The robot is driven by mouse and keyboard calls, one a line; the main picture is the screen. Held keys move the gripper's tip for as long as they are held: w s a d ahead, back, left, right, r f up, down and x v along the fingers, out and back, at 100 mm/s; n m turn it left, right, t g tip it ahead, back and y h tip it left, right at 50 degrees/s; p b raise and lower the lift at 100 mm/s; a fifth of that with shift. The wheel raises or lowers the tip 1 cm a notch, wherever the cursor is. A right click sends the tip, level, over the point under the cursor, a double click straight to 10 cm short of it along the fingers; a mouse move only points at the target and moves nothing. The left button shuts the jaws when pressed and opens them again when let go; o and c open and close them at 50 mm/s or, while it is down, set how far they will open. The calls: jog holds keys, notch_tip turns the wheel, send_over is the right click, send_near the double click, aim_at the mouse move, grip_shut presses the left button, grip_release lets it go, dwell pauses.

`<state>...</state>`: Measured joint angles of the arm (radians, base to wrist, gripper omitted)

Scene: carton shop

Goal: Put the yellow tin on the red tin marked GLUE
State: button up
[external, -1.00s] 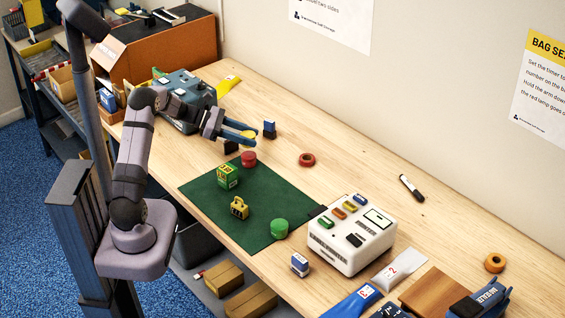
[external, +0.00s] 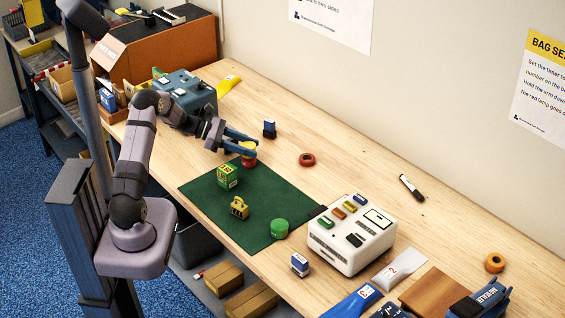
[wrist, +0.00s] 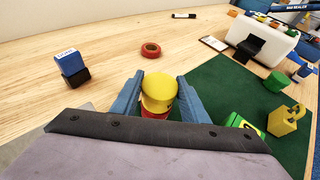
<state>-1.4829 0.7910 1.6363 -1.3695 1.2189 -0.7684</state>
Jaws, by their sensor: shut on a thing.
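My gripper (external: 247,147) is shut on the yellow tin (wrist: 158,88), with a blue finger on each side in the wrist view. The yellow tin also shows between the fingers in the external view (external: 249,146). The red tin (external: 249,162) stands at the far left corner of the green mat, directly below the yellow tin. A strip of red (wrist: 155,114) shows under the yellow tin in the wrist view. I cannot tell whether the tins touch. The GLUE marking is not readable.
On the green mat (external: 208,197) are a green-and-yellow box (external: 228,176), a yellow padlock-shaped thing (external: 239,208) and a green tin (external: 279,229). A blue stamp (external: 269,129) and a red tape roll (external: 307,160) lie beyond. A white machine (external: 352,238) stands right.

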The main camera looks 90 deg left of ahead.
jog(key=o, duration=1.1)
jog(key=shift+r, duration=0.15)
jog(key=b+v, duration=0.2)
jog(key=v, duration=1)
